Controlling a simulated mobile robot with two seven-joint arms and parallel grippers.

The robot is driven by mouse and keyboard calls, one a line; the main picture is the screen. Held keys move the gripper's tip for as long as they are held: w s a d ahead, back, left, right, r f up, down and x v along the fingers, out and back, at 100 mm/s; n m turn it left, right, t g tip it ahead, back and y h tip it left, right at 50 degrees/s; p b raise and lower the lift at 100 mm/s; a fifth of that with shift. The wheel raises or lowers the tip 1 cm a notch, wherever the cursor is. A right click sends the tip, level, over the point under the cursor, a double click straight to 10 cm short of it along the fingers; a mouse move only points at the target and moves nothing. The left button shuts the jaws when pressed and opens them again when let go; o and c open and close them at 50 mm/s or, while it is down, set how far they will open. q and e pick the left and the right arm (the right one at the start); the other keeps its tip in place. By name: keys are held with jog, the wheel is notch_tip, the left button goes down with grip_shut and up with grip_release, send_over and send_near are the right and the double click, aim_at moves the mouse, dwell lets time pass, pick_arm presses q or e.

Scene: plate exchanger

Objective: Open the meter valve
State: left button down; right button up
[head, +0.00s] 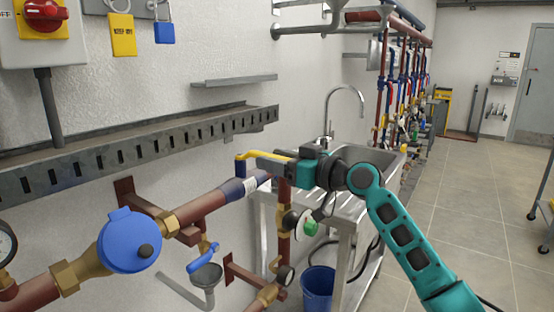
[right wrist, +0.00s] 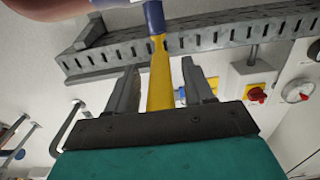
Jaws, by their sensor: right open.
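A yellow lever handle (head: 262,155) with a blue end sits above the copper pipe (head: 200,208), to the right of the round blue water meter (head: 130,242). My right gripper (head: 282,165) is at the lever, reaching in from the right. In the right wrist view, the yellow lever (right wrist: 160,80) lies between the two spread fingers of my right gripper (right wrist: 160,88), with a visible gap on each side. The gripper is open and not clamped on it. The valve body under the lever is partly hidden by the gripper. My left gripper is not in view.
A slotted metal cable tray (head: 130,145) runs along the wall behind the pipe. A small blue-handled valve (head: 203,258) hangs below it. A steel sink (head: 372,160) stands behind my right arm, with a blue bucket (head: 317,288) beneath. Open floor lies to the right.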

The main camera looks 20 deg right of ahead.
grip_shut()
dwell(0.5)
